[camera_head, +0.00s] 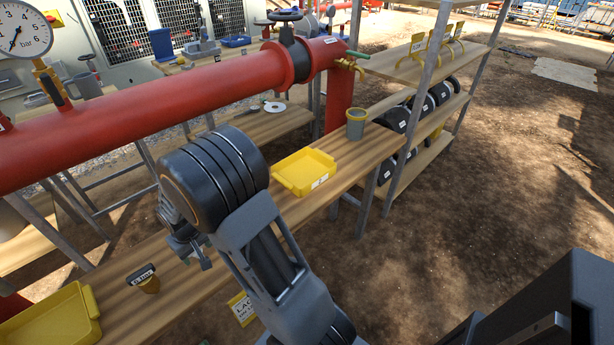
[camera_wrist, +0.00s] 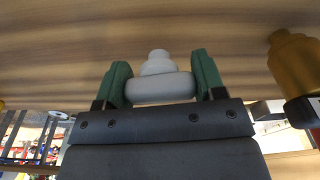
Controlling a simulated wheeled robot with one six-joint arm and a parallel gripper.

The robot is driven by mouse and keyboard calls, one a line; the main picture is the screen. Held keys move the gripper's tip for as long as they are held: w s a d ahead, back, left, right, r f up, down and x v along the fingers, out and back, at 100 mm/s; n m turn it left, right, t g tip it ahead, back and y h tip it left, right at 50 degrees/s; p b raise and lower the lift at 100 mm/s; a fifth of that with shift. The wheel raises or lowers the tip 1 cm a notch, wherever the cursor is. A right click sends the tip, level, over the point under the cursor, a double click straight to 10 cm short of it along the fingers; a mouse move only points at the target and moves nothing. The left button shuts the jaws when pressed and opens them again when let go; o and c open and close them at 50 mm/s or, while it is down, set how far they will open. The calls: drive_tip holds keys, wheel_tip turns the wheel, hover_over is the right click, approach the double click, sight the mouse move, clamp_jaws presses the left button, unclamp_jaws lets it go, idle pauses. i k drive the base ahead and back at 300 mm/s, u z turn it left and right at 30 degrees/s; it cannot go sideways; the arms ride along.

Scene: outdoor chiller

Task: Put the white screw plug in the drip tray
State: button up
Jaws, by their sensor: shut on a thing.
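The white screw plug (camera_wrist: 158,88) is a pale stepped round piece in the wrist view. My gripper (camera_wrist: 161,72) is shut on it, with a green finger pad on each side of its wide part. In the head view my gripper (camera_head: 198,256) is over the near wooden bench, mostly hidden behind my arm. Two yellow trays stand on this bench. One tray (camera_head: 306,168) is empty, right of my arm, with a small white label. The other tray (camera_head: 62,322) is at the lower left, cut off by the picture edge. I cannot tell which is the drip tray.
A brass piece with a black labelled top (camera_head: 146,280) stands on the bench left of my gripper; it also shows in the wrist view (camera_wrist: 292,62). A grey-yellow cup (camera_head: 356,124) stands beyond the middle tray. A thick red pipe (camera_head: 150,97) runs behind the bench.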

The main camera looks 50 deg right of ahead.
sight(304, 175)
drive_tip(key=k, duration=0.95)
drive_tip(key=z, duration=0.7)
drive_tip(key=i, duration=1.45)
drive_tip(key=u, duration=0.1)
